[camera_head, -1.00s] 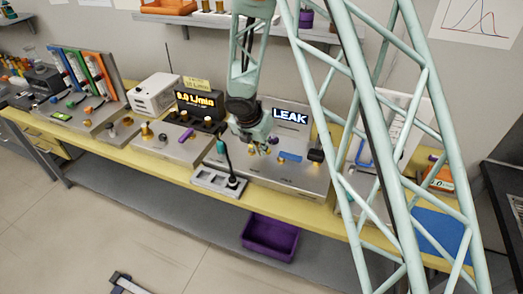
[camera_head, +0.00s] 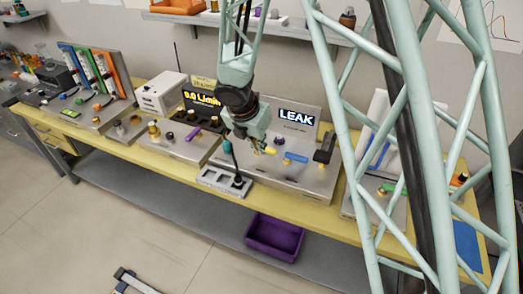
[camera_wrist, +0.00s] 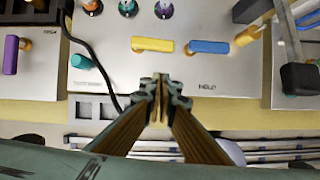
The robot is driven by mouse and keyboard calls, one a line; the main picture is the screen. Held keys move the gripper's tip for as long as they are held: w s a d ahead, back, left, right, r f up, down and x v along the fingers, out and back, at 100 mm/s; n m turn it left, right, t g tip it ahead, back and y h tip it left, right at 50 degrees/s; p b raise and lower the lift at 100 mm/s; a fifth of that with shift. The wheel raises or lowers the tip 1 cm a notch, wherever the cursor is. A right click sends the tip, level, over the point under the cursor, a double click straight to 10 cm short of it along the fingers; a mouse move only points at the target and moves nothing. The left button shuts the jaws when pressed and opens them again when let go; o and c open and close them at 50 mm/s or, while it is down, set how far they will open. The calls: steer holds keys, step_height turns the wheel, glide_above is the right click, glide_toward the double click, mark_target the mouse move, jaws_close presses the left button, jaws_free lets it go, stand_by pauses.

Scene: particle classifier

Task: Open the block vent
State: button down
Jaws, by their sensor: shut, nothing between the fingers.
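A panel (camera_head: 315,182) carries a lit LEAK display (camera_head: 297,118). On it a yellow bar handle (camera_head: 270,150) sits beside a blue bar handle (camera_head: 295,158). In the wrist view the yellow handle (camera_wrist: 153,44) and the blue handle (camera_wrist: 209,47) both lie crosswise, side by side. I cannot read which part is labelled as the block vent. My gripper (camera_wrist: 161,85) is shut and empty. In the wrist view its fingertips appear below the yellow handle, apart from it. In the head view my gripper (camera_head: 257,147) is close to the yellow handle's left end.
A black lever (camera_head: 324,147) stands right of the blue handle. A purple handle (camera_head: 192,134) is on the left panel. A purple bin (camera_head: 273,236) stands below the bench.

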steer(key=shift+v, duration=1.35)
steer(key=s+d+r+m+b, duration=0.1)
steer(key=s+d+r+m, duration=0.65)
steer(key=d+r, duration=0.3)
steer(key=s+d+r+m, duration=0.75)
steer(key=d+r, duration=0.25)
steer(key=r, duration=0.2)
steer(key=s+d+r+m+y+b, duration=0.1)
steer(key=s+d+r+m, duration=0.1)
steer(key=s+m, duration=0.6)
steer(key=s+d+r+m, duration=0.3)
steer(key=s+m, duration=0.5)
steer(key=s, duration=1.1)
steer(key=shift+s+r+y+b, duration=0.35)
steer(key=shift+r+y, duration=0.05)
steer(key=shift+r, duration=0.15)
